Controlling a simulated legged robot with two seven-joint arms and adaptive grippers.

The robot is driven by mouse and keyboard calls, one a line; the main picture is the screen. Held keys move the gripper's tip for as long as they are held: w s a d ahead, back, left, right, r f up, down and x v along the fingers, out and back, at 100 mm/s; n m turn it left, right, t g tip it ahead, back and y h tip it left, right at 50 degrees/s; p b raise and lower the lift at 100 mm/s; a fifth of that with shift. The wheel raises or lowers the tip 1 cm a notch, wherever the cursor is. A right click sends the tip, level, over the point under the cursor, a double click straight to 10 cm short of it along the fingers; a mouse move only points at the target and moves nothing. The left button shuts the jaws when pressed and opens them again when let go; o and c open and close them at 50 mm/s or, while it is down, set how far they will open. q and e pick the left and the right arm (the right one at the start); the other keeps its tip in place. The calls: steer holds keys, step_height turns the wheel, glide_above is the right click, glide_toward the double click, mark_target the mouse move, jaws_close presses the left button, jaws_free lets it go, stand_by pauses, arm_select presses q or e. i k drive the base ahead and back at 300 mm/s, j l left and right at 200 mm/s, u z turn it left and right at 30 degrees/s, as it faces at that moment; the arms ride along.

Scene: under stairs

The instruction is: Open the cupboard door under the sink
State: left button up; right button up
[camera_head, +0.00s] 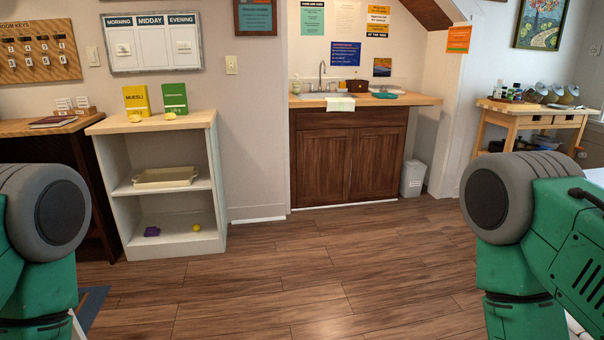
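The sink cupboard (299,138) stands against the back wall, dark brown, under a light wooden counter (415,99). It has two doors, a left door (323,168) and a right door (376,163), and both look shut. The sink (318,96) with its tap (322,75) is set in the counter above the left door. A pale cloth (341,104) hangs over the counter's front edge. Door handles are too small to make out. Parts of my green arms show at the lower left and lower right, well short of the cupboard. Neither gripper shows.
A white shelf unit (119,205) with a tray (165,178) stands left of the cupboard. A white bin (413,179) stands at the cupboard's right side. A wooden side table (530,111) is further right. The wooden floor (300,270) between me and the cupboard is clear.

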mark_target(323, 157)
steer(key=i+z, duration=0.15)
steer(key=i, duration=0.85)
steer(key=i+j+z, duration=0.15)
steer(key=i, duration=0.8)
steer(key=i+j+z, duration=0.1)
steer(key=i+z, duration=0.15)
steer(key=i, duration=1.9)
steer(key=i+z, duration=0.1)
steer(key=i, duration=0.4)
steer(key=i+j+z, duration=0.15)
steer(key=i, duration=0.4)
steer(key=i+j+z, duration=0.1)
steer(key=i, duration=0.4)
